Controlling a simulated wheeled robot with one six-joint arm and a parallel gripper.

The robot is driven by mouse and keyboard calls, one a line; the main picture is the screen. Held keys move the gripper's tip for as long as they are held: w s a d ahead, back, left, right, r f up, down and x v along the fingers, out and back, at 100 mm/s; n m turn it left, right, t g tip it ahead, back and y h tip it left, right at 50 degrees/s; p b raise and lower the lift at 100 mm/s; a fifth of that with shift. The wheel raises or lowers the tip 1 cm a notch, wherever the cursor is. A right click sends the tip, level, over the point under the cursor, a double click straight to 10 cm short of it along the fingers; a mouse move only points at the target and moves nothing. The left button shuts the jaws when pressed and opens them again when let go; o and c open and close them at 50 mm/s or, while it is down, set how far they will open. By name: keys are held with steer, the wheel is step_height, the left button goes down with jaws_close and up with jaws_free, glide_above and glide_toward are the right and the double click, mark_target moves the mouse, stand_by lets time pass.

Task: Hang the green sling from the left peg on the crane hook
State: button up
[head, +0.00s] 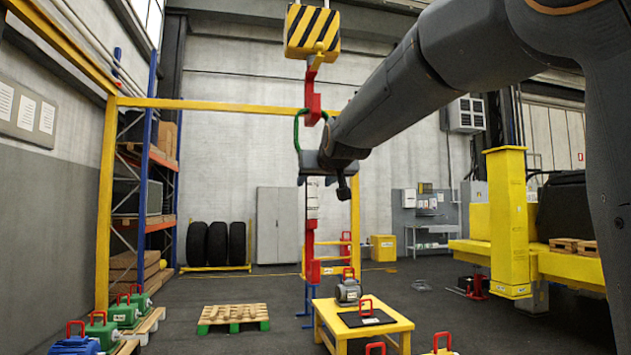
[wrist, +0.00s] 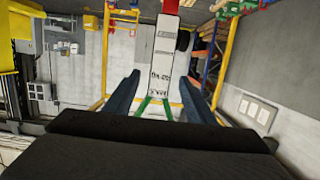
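The green sling (head: 297,131) shows as an upright loop beside the red lower part of the crane hook (head: 312,72), which hangs under a yellow-and-black block. I cannot tell whether the loop passes over the hook. My gripper (head: 315,166) is just below the loop; its fingertips are hard to make out there. The left peg cannot be made out.
A white labelled column (wrist: 161,65) stands straight beyond the fingers. A yellow frame (head: 230,104) spans behind. A yellow table (head: 390,328) stands below, with green motors (head: 101,332) at lower left and a pallet (head: 233,316) on the floor.

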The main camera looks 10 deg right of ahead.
steer(key=shift+f, duration=0.2)
steer(key=b+v, duration=0.2)
steer(key=v, duration=0.6)
steer(key=shift+b, duration=0.35)
steer(key=s+f+g, duration=0.2)
steer(key=f+g, duration=0.2)
steer(key=f, duration=1.3)
steer(key=s+f+g, duration=0.2)
steer(key=f+g, duration=0.1)
steer(key=f, duration=1.3)
steer(key=s+f+g, duration=0.7)
steer(key=s+f, duration=1.7)
steer(key=f, duration=0.2)
steer(key=shift+s+f+g, duration=0.25)
steer(key=shift+g, duration=0.15)
